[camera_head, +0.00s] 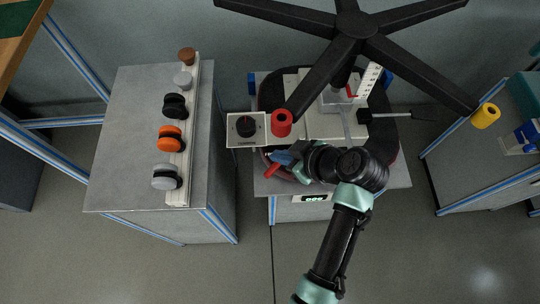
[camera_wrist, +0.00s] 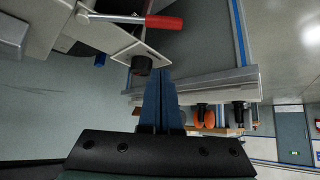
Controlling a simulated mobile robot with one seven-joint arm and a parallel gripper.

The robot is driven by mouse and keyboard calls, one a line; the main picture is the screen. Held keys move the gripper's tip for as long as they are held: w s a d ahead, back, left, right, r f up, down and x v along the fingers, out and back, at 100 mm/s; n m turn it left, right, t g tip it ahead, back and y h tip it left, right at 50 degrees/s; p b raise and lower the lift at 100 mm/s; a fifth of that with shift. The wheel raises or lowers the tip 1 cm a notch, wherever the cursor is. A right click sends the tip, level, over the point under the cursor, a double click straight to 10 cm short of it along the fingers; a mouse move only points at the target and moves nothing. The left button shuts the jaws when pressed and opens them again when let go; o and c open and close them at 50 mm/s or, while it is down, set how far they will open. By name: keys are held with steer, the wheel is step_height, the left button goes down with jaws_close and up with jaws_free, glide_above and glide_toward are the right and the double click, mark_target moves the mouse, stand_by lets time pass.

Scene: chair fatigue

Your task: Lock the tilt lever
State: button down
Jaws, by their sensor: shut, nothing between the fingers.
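A lever with a red grip (camera_head: 274,170) sticks out at the front left of the upturned chair mechanism. It also shows in the wrist view (camera_wrist: 165,22), on a metal rod coming from the left. My gripper (camera_head: 274,157) is just beside this lever in the head view, with its blue fingers pointing left. In the wrist view the blue fingers (camera_wrist: 158,80) are shut and empty, with a visible gap below the red grip. A second lever, with a black grip (camera_head: 378,115), sticks out on the right side. No marking shows which one is the tilt lever.
A black knob (camera_head: 246,126) sits on a square plate, close to my fingertips in the wrist view. The black star base (camera_head: 356,25) spreads above the seat. A grey table (camera_head: 128,130) with a caster rack (camera_head: 197,100) stands left.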

mark_target(272, 166)
steer(key=b+x, duration=0.1)
steer(key=x, duration=0.9)
steer(key=shift+s+d+f, duration=0.15)
steer(key=shift+s+d, duration=0.4)
steer(key=shift+d, duration=0.05)
steer(key=shift+s+d+f, duration=0.15)
steer(key=shift+s+d, duration=0.45)
steer(key=shift+s+d+f+p, duration=0.1)
steer(key=shift+s+d+p, duration=0.1)
steer(key=shift+s+p, duration=0.1)
steer(key=shift+d, duration=0.15)
